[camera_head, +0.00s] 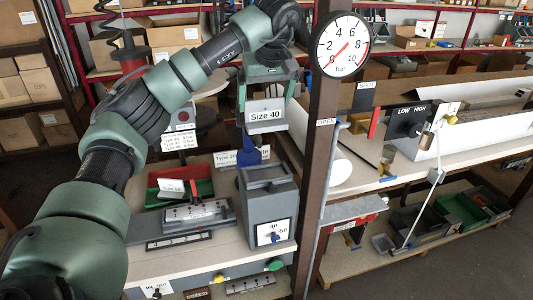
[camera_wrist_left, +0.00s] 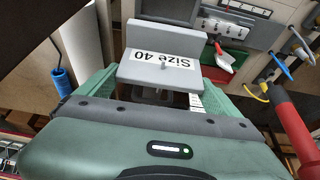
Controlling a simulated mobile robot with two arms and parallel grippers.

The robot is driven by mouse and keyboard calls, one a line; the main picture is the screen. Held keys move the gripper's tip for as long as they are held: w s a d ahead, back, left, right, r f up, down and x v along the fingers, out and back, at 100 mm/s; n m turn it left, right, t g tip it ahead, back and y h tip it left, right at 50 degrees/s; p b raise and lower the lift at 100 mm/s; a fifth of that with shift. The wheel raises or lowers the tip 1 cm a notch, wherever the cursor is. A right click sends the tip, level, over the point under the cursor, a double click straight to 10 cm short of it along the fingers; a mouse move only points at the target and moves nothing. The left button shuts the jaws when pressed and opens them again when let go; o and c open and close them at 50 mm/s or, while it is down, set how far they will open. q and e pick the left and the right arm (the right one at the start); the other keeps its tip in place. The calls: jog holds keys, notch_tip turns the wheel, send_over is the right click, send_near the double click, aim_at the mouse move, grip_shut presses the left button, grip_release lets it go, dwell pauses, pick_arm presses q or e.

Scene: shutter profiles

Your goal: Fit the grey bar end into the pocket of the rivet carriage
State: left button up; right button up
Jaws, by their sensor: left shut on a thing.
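My left gripper (camera_head: 266,95) hangs in the upper middle of the head view. It is shut on a grey block labelled "Size 40" (camera_head: 265,127), held in the air above the bench. In the left wrist view the block (camera_wrist_left: 163,40) sits between the green fingers, its label facing the camera. A grey housing (camera_head: 268,190) with a "40/50" dial plate stands on the bench below, apart from the block. I cannot tell which part is the rivet carriage or its pocket, and no grey bar end is clearly recognisable. My right gripper is out of view.
Left of the housing are a green tray (camera_head: 204,187), a red tray and a grey fixture (camera_head: 188,215) with holes. A brown post with a pressure gauge (camera_head: 342,44) stands close to the right of my gripper. A red handle (camera_wrist_left: 295,125) is at right in the wrist view.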

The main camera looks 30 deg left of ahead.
pick_arm(q)
notch_tip(320, 180, down, 15)
jog(key=p, duration=0.3)
jog(key=shift+f+p, duration=0.2)
jog(key=shift+p, duration=0.1)
jog(key=shift+f, duration=0.2)
jog(key=o, duration=1.2)
jog(key=shift+c, duration=0.2)
